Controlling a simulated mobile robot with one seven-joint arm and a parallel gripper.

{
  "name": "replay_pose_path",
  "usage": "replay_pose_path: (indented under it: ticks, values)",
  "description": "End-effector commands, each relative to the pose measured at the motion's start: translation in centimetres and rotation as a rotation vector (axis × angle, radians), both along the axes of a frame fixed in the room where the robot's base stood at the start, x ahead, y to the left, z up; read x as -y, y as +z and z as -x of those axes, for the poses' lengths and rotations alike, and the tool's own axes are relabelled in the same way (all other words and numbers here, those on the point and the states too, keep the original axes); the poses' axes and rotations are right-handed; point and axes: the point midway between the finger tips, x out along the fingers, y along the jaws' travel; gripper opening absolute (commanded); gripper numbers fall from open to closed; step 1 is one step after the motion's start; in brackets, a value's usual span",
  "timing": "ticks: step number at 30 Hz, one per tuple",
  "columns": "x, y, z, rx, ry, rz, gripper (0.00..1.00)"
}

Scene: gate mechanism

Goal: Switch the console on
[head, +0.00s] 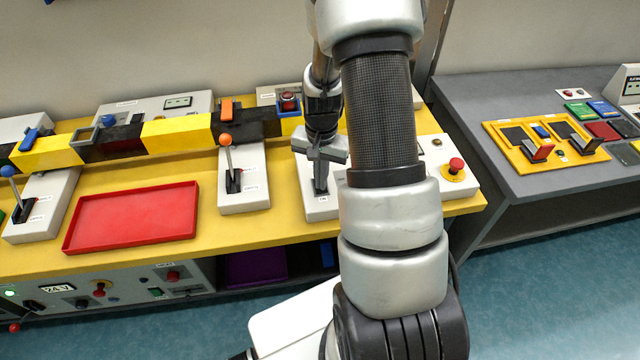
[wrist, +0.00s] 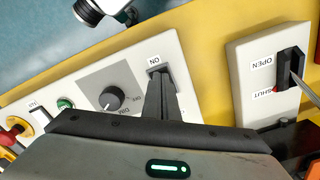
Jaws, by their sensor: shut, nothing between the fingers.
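The console (head: 465,182) is a light panel at the right end of the yellow bench, partly hidden behind my arm in the head view. In the wrist view the console panel (wrist: 188,84) carries a dark rotary knob (wrist: 111,98) on a grey plate, a green button (wrist: 65,103), a white rocker (wrist: 38,113) and a red mushroom button (wrist: 17,123) on yellow. An "ON" label (wrist: 153,61) sits at a dark slot or switch. My gripper (head: 320,190) is shut and empty, pointing down; its fingertips (wrist: 160,74) cover most of that switch. Whether they touch it is unclear.
Left of my gripper stands an orange-knobbed lever (head: 227,150), seen beside OPEN and SHUT labels (wrist: 260,68) in the wrist view. A red tray (head: 132,217) lies further left. A coloured barrier beam (head: 180,135) runs behind. A grey bench (head: 480,110) stands right.

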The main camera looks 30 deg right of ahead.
Motion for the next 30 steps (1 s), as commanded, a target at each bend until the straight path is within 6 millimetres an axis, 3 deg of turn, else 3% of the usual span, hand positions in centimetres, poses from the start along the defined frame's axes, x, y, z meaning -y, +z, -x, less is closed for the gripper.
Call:
replay_pose_path:
  ticks: [17, 30]
  values:
    - [0.0, -0.6, 0.0, 0.001, 0.000, 0.001, 0.00]
    - [0.0, 2.7, 0.0, 0.001, 0.000, 0.001, 0.00]
